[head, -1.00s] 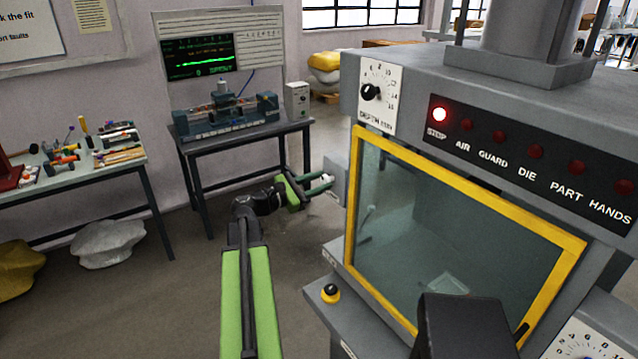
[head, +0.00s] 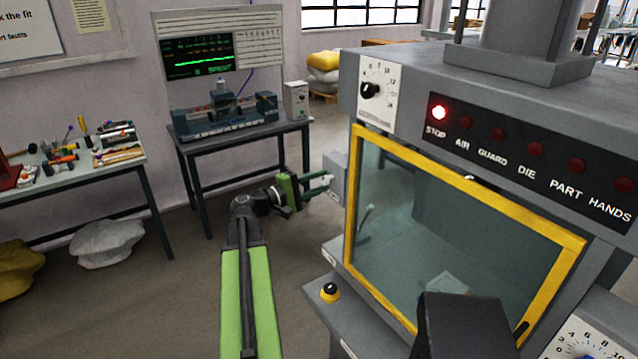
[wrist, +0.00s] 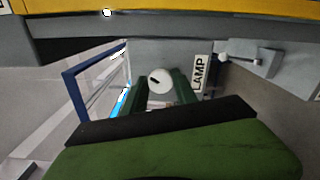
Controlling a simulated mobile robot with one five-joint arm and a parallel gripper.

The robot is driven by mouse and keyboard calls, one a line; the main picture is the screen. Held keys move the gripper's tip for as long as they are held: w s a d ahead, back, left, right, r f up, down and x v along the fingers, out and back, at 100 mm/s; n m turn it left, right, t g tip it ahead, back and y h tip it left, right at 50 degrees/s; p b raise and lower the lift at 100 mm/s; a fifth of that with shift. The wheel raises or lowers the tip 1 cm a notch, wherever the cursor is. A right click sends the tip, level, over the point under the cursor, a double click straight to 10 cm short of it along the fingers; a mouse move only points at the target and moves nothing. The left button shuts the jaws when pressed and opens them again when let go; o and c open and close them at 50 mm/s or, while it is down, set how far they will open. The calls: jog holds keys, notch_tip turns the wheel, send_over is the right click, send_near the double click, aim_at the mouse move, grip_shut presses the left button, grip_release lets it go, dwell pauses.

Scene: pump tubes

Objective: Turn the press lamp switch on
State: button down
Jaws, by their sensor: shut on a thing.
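The lamp switch (wrist: 160,79) is a round white knob with a dark mark, on a grey box on the press's left side. A white LAMP label (wrist: 199,74) is beside it. My gripper (wrist: 164,92) has its green fingers on both sides of the knob and is shut on it. In the head view my gripper (head: 327,186) reaches the grey side box (head: 336,172); the knob is hidden there. The press window (head: 440,230) has a yellow frame, and a small white spot shows near its upper edge.
A yellow-based knob (head: 329,292) is on the lower ledge. A bench (head: 240,134) with a fixture and a tool table (head: 75,172) stand left; floor between is clear.

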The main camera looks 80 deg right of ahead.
jog(key=shift+f+m, duration=0.15)
jog(key=shift+m, duration=1.15)
jog(key=c, duration=1)
grip_release()
jog(key=shift+a, duration=0.1)
jog(key=v, duration=1.7)
jog(key=shift+w, duration=0.1)
